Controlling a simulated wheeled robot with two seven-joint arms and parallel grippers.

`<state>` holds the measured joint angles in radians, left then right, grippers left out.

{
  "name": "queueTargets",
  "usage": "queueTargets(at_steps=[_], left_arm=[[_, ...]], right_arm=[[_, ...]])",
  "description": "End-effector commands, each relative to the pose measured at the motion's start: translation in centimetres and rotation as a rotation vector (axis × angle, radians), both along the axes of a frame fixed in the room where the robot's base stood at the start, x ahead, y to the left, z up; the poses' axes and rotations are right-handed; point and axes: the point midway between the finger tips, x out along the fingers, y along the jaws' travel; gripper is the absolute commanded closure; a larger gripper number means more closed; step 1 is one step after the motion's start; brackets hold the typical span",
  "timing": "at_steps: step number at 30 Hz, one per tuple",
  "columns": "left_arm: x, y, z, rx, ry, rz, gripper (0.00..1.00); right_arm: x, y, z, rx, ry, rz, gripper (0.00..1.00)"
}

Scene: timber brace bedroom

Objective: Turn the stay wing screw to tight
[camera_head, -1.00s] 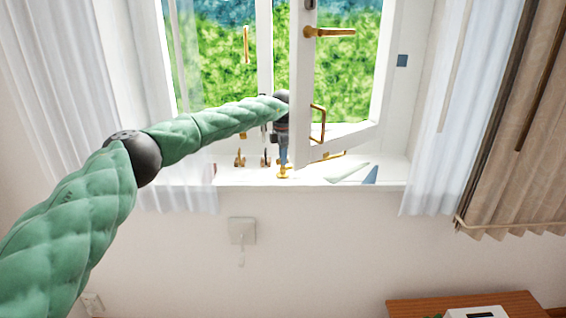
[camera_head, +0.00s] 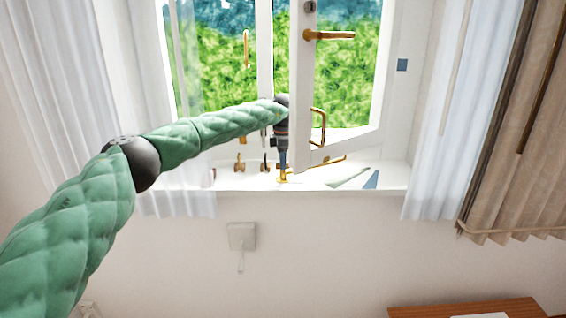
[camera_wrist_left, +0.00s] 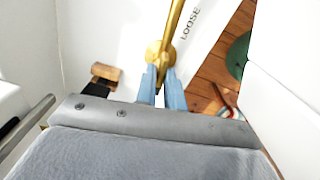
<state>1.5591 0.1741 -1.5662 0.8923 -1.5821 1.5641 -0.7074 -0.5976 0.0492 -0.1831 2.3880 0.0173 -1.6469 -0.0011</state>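The brass stay wing screw (camera_wrist_left: 160,53) sits on the white sill, at the end of the brass stay bar (camera_wrist_left: 176,22). In the head view the screw (camera_head: 283,177) is a small brass shape low on the sill. My left gripper (camera_wrist_left: 161,74) points down at it. Its two blue fingers are close together, with the tips on either side of the brass piece and only a narrow gap between them. The fingers hide part of the screw. The word LOOSE is printed on the white surface beside the bar. My right gripper is in neither view.
The open white window sash (camera_head: 302,110) with its brass handle (camera_head: 330,35) stands just right of my left gripper. Small brass fittings (camera_head: 240,163) lie to its left on the sill. White curtains (camera_head: 440,120) hang on both sides, and a wooden table (camera_head: 470,307) is at lower right.

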Motion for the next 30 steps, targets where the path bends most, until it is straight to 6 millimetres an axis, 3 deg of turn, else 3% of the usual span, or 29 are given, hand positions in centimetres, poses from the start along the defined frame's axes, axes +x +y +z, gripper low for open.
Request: queueTargets(at_steps=[3, 16, 19, 22, 30], left_arm=[[0.0, 0.1, 0.2, 0.000, -0.001, 0.001, 0.71], [0.0, 0.0, 0.6, 0.000, 0.000, 0.000, 0.71], [0.0, 0.0, 1.6, 0.001, -0.001, 0.000, 0.71], [0.0, 0.0, 2.9, 0.000, -0.002, 0.000, 0.71], [0.1, 0.0, 6.9, 0.000, -0.001, 0.001, 0.71]], right_arm=[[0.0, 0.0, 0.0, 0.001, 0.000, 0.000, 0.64], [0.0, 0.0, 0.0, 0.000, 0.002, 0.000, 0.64], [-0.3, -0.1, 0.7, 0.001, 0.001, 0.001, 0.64], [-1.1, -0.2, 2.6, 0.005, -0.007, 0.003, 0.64], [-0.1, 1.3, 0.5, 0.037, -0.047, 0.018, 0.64]])
